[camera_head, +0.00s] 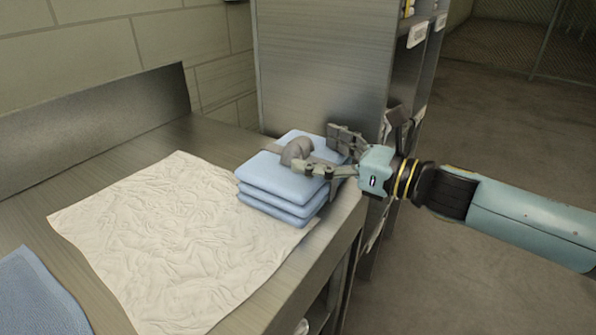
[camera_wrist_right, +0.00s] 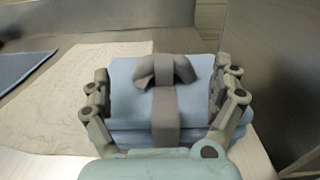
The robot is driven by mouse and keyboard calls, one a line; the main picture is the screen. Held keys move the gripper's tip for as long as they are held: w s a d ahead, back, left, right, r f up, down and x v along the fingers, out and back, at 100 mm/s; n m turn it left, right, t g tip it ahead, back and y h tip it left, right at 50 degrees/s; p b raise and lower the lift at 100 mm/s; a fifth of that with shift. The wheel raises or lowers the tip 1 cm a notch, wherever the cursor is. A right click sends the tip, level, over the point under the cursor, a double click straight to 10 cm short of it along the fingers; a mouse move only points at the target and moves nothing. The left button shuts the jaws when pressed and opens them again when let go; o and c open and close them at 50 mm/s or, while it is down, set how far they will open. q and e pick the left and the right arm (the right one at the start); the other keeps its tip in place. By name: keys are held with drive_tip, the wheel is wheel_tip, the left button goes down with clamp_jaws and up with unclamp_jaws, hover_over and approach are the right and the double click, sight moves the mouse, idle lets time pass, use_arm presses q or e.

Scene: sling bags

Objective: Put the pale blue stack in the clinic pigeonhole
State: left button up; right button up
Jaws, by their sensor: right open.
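The pale blue stack (camera_head: 271,182) is several folded pieces held by a grey strap with a raised grey loop (camera_head: 296,151) on top. It sits at the right end of the metal counter, against the edge of a crumpled white cloth. My right gripper (camera_head: 325,152) is open, its fingers on either side of the stack's upper part. In the right wrist view the stack (camera_wrist_right: 130,95) and its strap (camera_wrist_right: 166,110) lie between the two spread fingers (camera_wrist_right: 165,95). I cannot tell whether the fingers touch it. The pigeonhole unit (camera_head: 330,65) stands behind, its openings facing right. My left gripper is not in view.
The crumpled white cloth (camera_head: 165,235) covers much of the counter (camera_head: 120,160). A blue textured cloth (camera_head: 38,295) lies at the lower left. The unit's side panel rises close behind the stack. Open floor (camera_head: 500,110) lies to the right.

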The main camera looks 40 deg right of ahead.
sight(305, 144)
drive_tip(key=p+x, duration=0.1)
drive_tip(key=x, duration=0.1)
drive_tip(key=p+x, duration=0.1)
drive_tip(key=x, duration=0.1)
drive_tip(key=shift+w+d+r, duration=0.1)
drive_tip(key=shift+w, duration=0.4)
drive_tip(key=shift+c, duration=0.6)
drive_tip(key=c, duration=1.7)
